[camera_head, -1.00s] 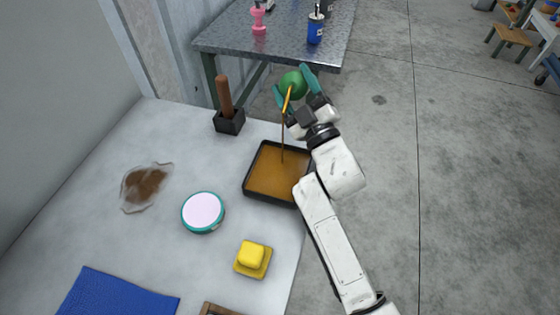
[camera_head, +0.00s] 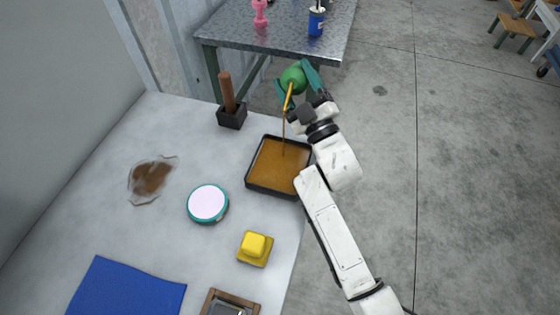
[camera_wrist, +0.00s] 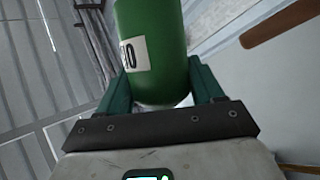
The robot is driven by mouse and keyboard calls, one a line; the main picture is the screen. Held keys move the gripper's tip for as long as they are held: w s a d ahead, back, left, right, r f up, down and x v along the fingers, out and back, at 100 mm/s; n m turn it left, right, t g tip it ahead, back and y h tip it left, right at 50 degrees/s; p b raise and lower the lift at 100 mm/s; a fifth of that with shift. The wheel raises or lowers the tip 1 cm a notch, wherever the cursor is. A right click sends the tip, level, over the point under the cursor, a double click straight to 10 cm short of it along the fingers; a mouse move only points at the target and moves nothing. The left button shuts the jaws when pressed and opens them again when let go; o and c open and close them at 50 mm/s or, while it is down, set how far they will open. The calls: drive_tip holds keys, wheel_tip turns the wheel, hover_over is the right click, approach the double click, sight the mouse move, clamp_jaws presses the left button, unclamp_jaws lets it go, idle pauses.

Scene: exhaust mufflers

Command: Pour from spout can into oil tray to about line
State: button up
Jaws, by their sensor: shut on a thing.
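My gripper (camera_head: 298,84) is shut on the green spout can (camera_head: 292,76) and holds it tilted above the back right of the table. In the wrist view, the can's green body (camera_wrist: 160,60) with a white label sits between the fingers. Its yellow spout (camera_head: 288,97) points down, and a thin brown stream falls from it into the black oil tray (camera_head: 248,181). Brown oil (camera_head: 277,165) covers the tray's floor. I cannot make out a level line in the tray. My wrist hides part of the tray's right edge.
A wooden handle in a black block (camera_head: 231,116) stands behind the tray to the left. A round teal-rimmed tin (camera_head: 208,203), a yellow block (camera_head: 254,247), a blue cloth (camera_head: 127,290) and a bag of brown stuff (camera_head: 151,179) lie on the table. A metal bench (camera_head: 280,32) stands behind.

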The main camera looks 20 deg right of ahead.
drive_tip(key=shift+r, duration=0.1)
drive_tip(key=r+p, duration=0.1)
drive_tip(key=p, duration=0.2)
drive_tip(key=shift+w+n+y, duration=0.1)
drive_tip(key=shift+n+y, duration=0.2)
drive_tip(key=shift+p, duration=1.25)
drive_tip(key=shift+n+t+p, duration=0.3)
drive_tip(key=shift+n+p, duration=0.1)
drive_tip(key=shift+f, duration=0.25)
